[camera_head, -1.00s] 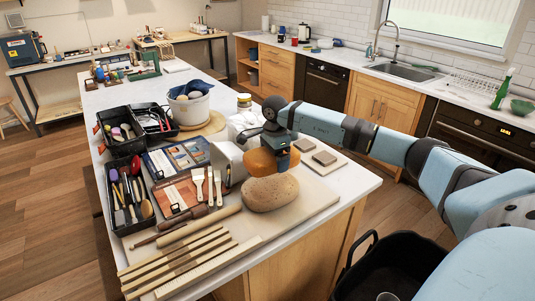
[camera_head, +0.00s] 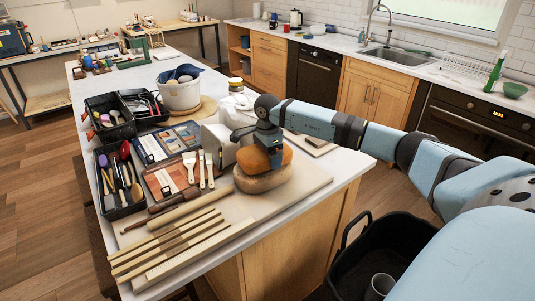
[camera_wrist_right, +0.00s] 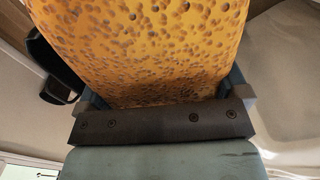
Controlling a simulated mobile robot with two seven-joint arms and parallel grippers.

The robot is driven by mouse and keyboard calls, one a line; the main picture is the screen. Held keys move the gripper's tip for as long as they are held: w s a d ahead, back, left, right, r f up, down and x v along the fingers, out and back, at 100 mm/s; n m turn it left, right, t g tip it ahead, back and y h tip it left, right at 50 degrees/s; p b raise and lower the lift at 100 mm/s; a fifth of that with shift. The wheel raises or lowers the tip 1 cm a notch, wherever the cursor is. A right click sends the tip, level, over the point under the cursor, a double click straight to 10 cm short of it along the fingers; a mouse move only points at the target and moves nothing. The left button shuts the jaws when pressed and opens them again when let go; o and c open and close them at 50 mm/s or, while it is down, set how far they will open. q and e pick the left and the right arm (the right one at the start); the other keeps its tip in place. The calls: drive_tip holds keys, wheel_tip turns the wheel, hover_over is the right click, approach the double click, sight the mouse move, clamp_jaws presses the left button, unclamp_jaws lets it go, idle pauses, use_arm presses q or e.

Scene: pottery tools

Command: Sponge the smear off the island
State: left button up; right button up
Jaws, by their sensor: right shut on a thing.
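My right gripper (camera_head: 271,147) is shut on an orange sponge (camera_head: 253,161) above the island. In the right wrist view the sponge (camera_wrist_right: 145,45) is porous, with dark pores, and fills the space between the fingers. In the head view the sponge overlaps a tan oval lump (camera_head: 262,183); I cannot tell whether they touch. The island (camera_head: 323,175) has a pale top with a beige board (camera_head: 300,190) under the lump. I cannot make out the smear; it may be hidden. My left gripper is not in view.
Left of the sponge lie brushes (camera_head: 200,170), wooden strips (camera_head: 165,245), a rolling pin (camera_head: 180,212) and black trays of tools (camera_head: 122,206). A white block (camera_head: 218,145) stands close to the gripper. A grey pot (camera_head: 181,97) stands behind. A black bin (camera_head: 385,240) is beside the island.

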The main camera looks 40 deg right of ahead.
drive_tip(key=o, duration=0.5)
wheel_tip(320, 180, up, 14)
drive_tip(key=shift+f+b, duration=0.1)
drive_tip(key=shift+b, duration=0.55)
